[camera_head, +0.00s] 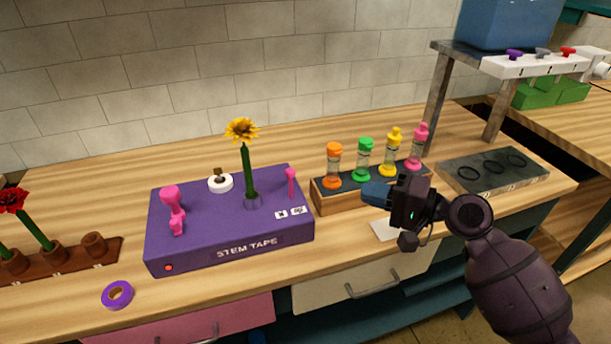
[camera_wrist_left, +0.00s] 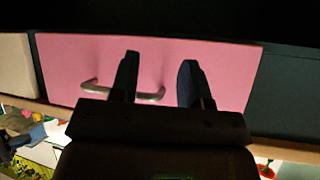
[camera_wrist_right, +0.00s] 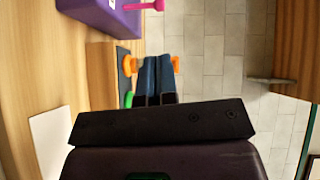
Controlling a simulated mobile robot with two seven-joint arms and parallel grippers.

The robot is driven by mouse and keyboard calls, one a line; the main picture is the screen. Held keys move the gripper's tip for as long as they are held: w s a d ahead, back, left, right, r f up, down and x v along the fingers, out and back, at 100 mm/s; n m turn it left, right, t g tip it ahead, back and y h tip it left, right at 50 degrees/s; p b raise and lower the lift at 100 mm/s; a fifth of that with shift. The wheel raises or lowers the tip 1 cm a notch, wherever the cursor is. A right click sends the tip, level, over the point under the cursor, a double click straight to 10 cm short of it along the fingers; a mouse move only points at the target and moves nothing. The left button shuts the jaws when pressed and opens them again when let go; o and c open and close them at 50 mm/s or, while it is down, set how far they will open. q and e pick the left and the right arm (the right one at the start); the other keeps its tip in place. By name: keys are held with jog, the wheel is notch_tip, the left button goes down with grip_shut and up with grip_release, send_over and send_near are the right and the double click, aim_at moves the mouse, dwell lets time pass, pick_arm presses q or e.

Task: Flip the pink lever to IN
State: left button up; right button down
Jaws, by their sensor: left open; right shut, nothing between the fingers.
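The purple stem tape box (camera_head: 230,238) stands on the wooden counter. A thin pink lever (camera_head: 291,183) stands near upright at its right rear, behind two small white labels (camera_head: 290,212) too small to read. The lever also shows at the top of the right wrist view (camera_wrist_right: 148,6). A bigger pink handle (camera_head: 175,210) is at the box's left. My right gripper (camera_head: 376,194) is shut and empty, to the right of the lever and apart from it, by the bottle rack. My left gripper (camera_wrist_left: 158,80) is open and empty, facing a pink drawer front (camera_wrist_left: 220,75).
A rack (camera_head: 325,202) of colored bottles stands between the box and my right gripper. A yellow flower (camera_head: 243,150) rises from the box, left of the lever. A purple tape roll (camera_head: 117,295) lies in front. A dark plate (camera_head: 491,170) lies at right.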

aim_at(291, 185)
dwell(0.3)
jog(key=p+x, duration=0.1)
jog(key=x, duration=1.3)
jog(key=shift+f, duration=0.1)
